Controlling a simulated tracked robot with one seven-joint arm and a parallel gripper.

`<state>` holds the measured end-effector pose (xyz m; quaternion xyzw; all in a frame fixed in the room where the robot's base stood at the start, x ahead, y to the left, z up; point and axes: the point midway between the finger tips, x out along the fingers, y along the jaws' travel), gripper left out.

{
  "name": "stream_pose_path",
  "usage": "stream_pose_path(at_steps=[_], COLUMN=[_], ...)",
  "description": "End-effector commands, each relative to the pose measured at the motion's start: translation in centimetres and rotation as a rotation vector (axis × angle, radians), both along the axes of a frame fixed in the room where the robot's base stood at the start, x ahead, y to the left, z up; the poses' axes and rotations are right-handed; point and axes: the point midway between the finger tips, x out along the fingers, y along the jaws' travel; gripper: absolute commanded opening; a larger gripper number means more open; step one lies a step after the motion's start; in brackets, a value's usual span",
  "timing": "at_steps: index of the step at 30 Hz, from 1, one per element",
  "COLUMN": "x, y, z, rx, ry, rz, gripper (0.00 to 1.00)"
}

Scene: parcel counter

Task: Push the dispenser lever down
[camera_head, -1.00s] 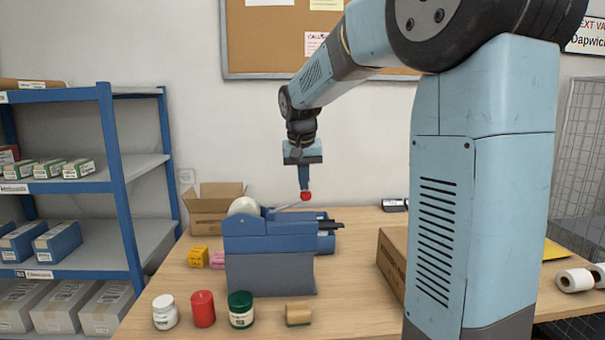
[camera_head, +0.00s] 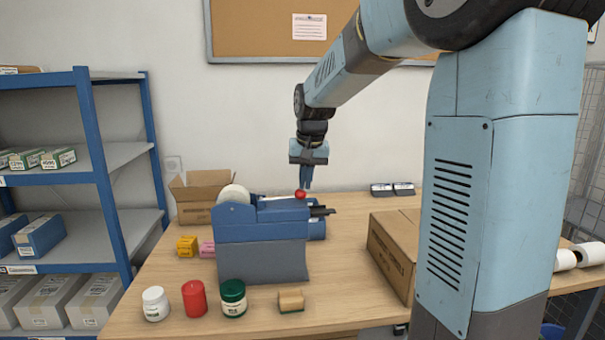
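The dispenser (camera_head: 262,258) is a blue and grey machine with a white roll, standing on the wooden counter. Its lever ends in a red knob (camera_head: 301,194), which sits low, close to the top of the dispenser's blue body. My gripper (camera_head: 306,186) points straight down, with its blue fingers right at the knob. The fingers look close together and seem to touch or nearly touch the knob from above. I see nothing held between them. The lever's rod is mostly hidden against the blue body.
An open cardboard box (camera_head: 198,196) stands behind the dispenser, and a closed carton (camera_head: 392,254) stands to its right. A white jar (camera_head: 155,304), a red candle-like cylinder (camera_head: 194,299), a green jar (camera_head: 233,299) and a small tan block (camera_head: 291,300) line the front. Blue shelves (camera_head: 100,170) stand at left.

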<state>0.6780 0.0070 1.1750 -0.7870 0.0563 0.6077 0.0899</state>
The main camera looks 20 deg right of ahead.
Motion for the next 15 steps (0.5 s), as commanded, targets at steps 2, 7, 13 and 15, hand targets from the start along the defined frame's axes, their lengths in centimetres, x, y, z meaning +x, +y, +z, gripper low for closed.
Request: stream_pose_path(at_steps=[2, 7, 13, 15], x=[-0.1, -0.2, -0.2, -0.1], y=[-0.1, -0.1, -0.2, -0.3], z=[-0.5, -0.6, 0.0, 0.8], rx=[-0.001, -0.001, -0.001, -0.002], ry=[0.010, 0.014, 0.015, 0.012], rz=[0.000, 0.000, 0.000, 0.000], gripper=[0.00, 0.00, 0.00, 0.00])
